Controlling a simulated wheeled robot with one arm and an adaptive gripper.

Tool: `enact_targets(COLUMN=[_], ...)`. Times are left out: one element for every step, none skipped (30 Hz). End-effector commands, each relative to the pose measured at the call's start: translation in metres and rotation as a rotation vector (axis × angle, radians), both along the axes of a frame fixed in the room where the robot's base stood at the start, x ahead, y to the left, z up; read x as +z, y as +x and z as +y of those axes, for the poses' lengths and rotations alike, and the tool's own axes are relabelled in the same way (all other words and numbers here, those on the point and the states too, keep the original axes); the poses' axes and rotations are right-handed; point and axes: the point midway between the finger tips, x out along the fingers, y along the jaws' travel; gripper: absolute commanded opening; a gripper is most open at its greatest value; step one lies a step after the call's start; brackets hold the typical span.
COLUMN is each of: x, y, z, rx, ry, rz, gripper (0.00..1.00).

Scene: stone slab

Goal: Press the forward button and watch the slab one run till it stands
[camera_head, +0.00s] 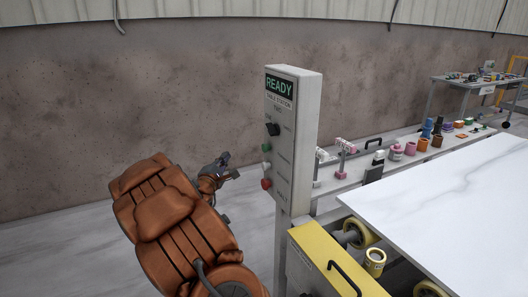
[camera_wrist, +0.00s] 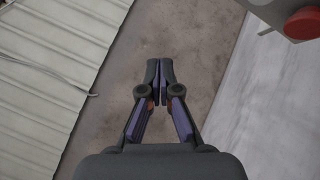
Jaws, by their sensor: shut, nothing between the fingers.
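The control box (camera_head: 294,100) stands upright on a post and shows READY on a green sign. The small labels are too blurred to tell which is forward. My gripper (camera_head: 231,166) is left of the box, apart from the buttons. In the wrist view its fingers (camera_wrist: 160,70) are together and empty; the red button (camera_wrist: 304,23) is at the top right. The white slab (camera_head: 450,205) lies flat at the right.
The slab rests by yellow rollers (camera_head: 360,233) beside a yellow cover (camera_head: 325,262) with a black handle. A bench behind holds several coloured pots and cans (camera_head: 410,148). A further table (camera_head: 480,80) stands at the back right. Floor left of the box is clear.

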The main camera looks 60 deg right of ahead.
Motion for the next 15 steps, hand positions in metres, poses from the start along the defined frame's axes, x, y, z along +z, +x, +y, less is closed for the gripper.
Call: enact_targets(x=[-0.001,0.000,0.001,0.002,0.003,0.004,0.004,0.004,0.004,0.004,0.004,0.004,0.004,0.004,0.004], y=[-0.007,-0.010,-0.013,-0.015,-0.016,-0.017,-0.017,-0.018,-0.018,-0.017,-0.017,-0.017,-0.017,-0.017,-0.017], z=[-0.006,-0.008,-0.009,-0.010,-0.011,-0.012,-0.012,-0.012,-0.012,-0.012,-0.012,-0.012,-0.012,-0.012,-0.012], rx=[-0.029,-0.042,-0.056,-0.064,-0.070,-0.076,-0.077,-0.079,-0.079,-0.079,-0.077,-0.077,-0.077,-0.076,-0.076], ry=[-0.031,-0.048,-0.066,-0.078,-0.085,-0.090,-0.093,-0.094,-0.094,-0.094,-0.093,-0.093,-0.093,-0.092,-0.092], rz=[0.025,0.038,0.050,0.058,0.062,0.066,0.070,0.070,0.070,0.070,0.070,0.070,0.070,0.069,0.069], gripper=[0.00,0.00,0.00,0.00,0.00,0.00,0.00,0.00,0.00,0.00,0.00,0.00,0.00,0.00,0.00])
